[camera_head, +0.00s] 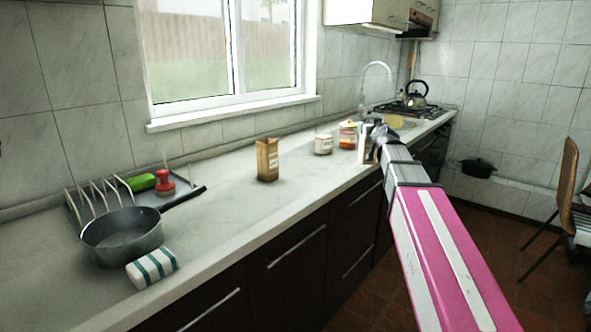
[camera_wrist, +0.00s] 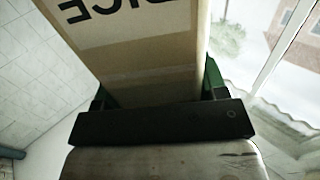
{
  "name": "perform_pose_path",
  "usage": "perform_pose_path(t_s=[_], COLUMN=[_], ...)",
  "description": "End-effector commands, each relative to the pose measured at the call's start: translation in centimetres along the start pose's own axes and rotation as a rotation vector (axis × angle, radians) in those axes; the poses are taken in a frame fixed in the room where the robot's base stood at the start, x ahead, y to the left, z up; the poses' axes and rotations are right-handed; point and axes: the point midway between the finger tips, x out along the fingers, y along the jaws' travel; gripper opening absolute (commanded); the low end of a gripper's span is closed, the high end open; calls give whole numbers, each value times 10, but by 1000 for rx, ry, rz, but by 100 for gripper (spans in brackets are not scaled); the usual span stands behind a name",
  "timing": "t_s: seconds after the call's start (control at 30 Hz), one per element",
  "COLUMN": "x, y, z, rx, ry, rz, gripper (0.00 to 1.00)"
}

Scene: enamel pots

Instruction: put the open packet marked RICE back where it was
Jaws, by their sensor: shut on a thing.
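My gripper (camera_head: 377,142) is at the far end of my pink and white arm, over the right part of the counter. In the wrist view my gripper (camera_wrist: 157,90) is shut on a tan packet (camera_wrist: 145,60). Its white label shows upside-down letters ending in ICE; the rest is cut off. In the head view this packet (camera_head: 365,143) is pale, upright and partly hidden by the gripper. I cannot tell whether its base touches the counter. A second brown packet (camera_head: 267,160) stands upright farther left; its label is too small to read.
Between the packets stand a white jar (camera_head: 323,144) and an orange-red jar (camera_head: 347,135). A kettle (camera_head: 414,94) sits on the hob behind. Counter around the brown packet is clear.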

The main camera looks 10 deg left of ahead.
Motion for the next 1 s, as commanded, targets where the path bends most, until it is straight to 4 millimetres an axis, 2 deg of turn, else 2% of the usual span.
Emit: perform_pose_path(t_s=[0.03,0.1,0.3,0.5,0.6,0.73,0.87,1.0], x=[12,22,44,47,43,38,36,36], y=[-17,-43,-138,-224,-257,-277,-282,-282], z=[-7,-16,-57,-97,-97,-78,-63,-39], rx=[3,2,-1,-5,-6,-6,-6,-5], ry=[1,1,8,13,12,13,14,13], rz=[-42,-111,-376,-635,-742,-808,-825,-826], gripper=[23,23,23,23,23,23,23,23])
